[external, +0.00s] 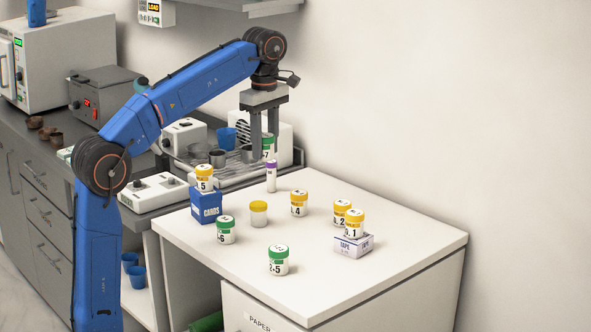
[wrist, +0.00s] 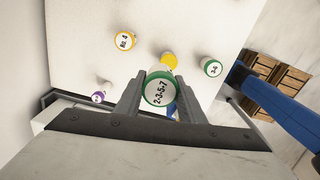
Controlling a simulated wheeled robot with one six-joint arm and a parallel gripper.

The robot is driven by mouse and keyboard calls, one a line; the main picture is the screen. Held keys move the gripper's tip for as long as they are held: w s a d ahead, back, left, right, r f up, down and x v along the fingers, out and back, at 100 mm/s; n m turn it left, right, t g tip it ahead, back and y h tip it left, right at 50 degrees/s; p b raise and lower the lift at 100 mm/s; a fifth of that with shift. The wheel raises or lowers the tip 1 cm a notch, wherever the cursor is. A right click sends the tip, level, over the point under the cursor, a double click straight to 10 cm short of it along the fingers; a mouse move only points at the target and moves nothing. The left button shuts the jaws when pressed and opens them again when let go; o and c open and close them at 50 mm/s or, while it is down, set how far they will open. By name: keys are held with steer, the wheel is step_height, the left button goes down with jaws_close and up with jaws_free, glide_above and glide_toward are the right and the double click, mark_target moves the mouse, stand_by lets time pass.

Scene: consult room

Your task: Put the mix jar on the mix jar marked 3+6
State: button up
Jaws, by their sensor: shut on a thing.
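My gripper (external: 265,136) is shut on a green-lidded white mix jar (external: 268,153), held up at the back left of the white table, near the tray. In the wrist view the held jar (wrist: 160,90) sits between both fingers, its lid reading 2-3-5-7. The mix jar marked 3+6 (external: 226,236) is green-lidded and stands upright on the table's front left, apart from my gripper. It shows at the right in the wrist view (wrist: 212,68), with nothing on its lid.
Yellow-lidded jars stand on a blue cards box (external: 206,206), a tape box (external: 354,246) and the table (external: 400,235). Another green-lidded jar (external: 278,262) is in front. A purple-capped tube (external: 271,177) stands near my gripper. The table's right side is clear.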

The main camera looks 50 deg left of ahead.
glide_above(225, 219)
steer(key=f, duration=0.1)
steer(key=shift+a+f, duration=0.1)
steer(key=shift+f, duration=4.9)
steer(key=shift+f, duration=0.1)
steer(key=o, duration=1)
steer(key=shift+o, duration=0.2)
step_height(225, 219, up, 12)
